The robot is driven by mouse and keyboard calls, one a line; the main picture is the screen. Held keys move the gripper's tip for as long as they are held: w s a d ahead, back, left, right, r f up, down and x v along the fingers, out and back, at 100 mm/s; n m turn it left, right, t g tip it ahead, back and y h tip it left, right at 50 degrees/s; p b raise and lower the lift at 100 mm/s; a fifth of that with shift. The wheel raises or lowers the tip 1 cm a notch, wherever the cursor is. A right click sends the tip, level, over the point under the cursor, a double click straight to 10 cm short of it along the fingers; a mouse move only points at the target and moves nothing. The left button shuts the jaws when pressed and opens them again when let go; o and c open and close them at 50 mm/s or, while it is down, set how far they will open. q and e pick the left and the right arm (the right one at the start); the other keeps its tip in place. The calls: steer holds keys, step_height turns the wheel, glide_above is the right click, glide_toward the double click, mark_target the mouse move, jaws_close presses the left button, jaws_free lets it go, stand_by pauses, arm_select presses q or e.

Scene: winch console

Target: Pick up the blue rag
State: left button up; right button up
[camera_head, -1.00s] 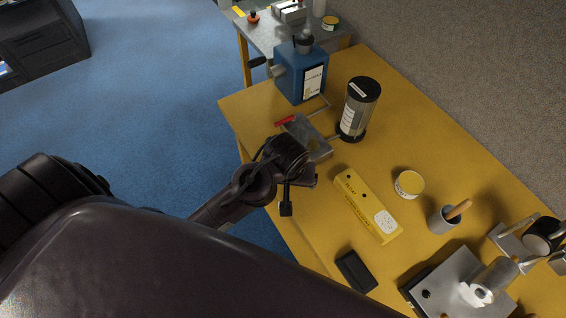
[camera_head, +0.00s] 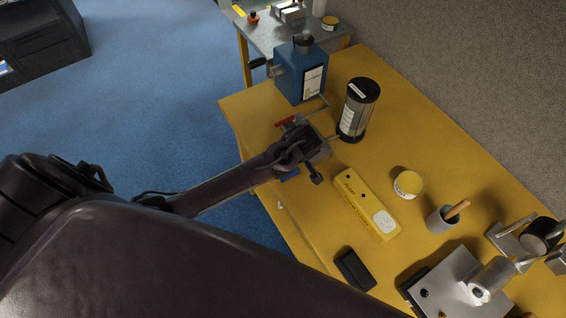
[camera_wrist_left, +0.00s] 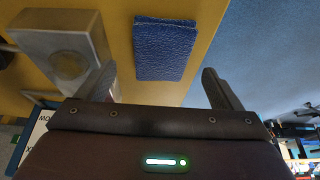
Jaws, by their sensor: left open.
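The blue rag (camera_wrist_left: 165,49) lies flat near the yellow table's edge in the left wrist view, folded into a small rectangle. In the head view only a small blue patch of it (camera_head: 290,175) shows, mostly hidden under my left gripper. My left gripper (camera_wrist_left: 166,84) is open and empty, its two fingers spread on either side of the rag's line. The rag lies beyond the fingertips and appears not to be touched. In the head view the left gripper (camera_head: 312,165) is over the table's left edge. My right gripper is not in view.
A metal block with a red handle (camera_head: 288,121) stands just beyond the gripper. Nearby are a cylinder (camera_head: 356,112), a blue container (camera_head: 301,75), a yellow box (camera_head: 366,204) and a black block (camera_head: 354,269). Open blue floor lies left of the table (camera_head: 420,150).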

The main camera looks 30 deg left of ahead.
arm_select(q)
steer(key=shift+x, duration=1.75)
steer(key=shift+f, duration=0.15)
steer(key=c, duration=1.1)
steer(key=shift+o, duration=0.2)
step_height(320, 180, up, 20)
steer(key=b, duration=0.2)
